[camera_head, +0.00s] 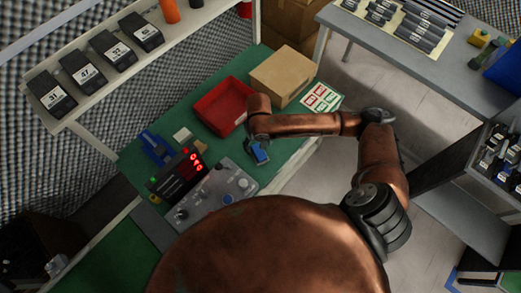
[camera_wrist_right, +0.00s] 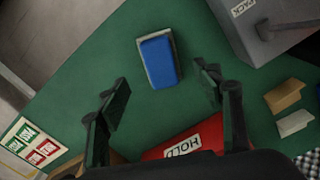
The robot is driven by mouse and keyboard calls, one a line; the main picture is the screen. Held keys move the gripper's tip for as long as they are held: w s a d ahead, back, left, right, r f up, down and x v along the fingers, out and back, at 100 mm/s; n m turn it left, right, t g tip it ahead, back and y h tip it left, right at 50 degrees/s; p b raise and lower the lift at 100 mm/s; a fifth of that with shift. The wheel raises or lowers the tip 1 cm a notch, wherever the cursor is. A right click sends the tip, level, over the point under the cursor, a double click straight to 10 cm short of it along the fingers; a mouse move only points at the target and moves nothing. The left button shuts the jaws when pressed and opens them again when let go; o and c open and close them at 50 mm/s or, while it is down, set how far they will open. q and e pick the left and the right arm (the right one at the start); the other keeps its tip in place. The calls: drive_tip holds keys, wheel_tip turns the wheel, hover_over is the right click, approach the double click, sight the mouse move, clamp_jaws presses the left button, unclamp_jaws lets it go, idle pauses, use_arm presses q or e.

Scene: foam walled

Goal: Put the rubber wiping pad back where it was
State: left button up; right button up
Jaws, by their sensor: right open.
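The rubber wiping pad, blue on a pale grey backing, lies on the green bench mat. In the right wrist view the pad (camera_wrist_right: 159,60) is a little beyond the fingertips, in line with the gap between them. My right gripper (camera_wrist_right: 165,88) is open and empty, with a finger on either side of that gap. In the head view the gripper (camera_head: 257,143) is over the mat, and part of the blue pad (camera_head: 261,155) shows just below it. My left gripper does not show.
A red tray marked HOLD (camera_wrist_right: 188,137) and a cardboard box (camera_head: 280,77) stand behind the gripper. A label card (camera_head: 321,98) lies at the mat's right. A grey control box (camera_head: 216,194) and a red-digit display (camera_head: 179,173) stand left of the pad. Bare mat surrounds the pad.

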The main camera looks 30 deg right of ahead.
sight(259, 152)
wheel_tip(259, 152, up, 4)
drive_tip(key=shift+r+p, duration=0.1)
drive_tip(key=shift+p, duration=0.45)
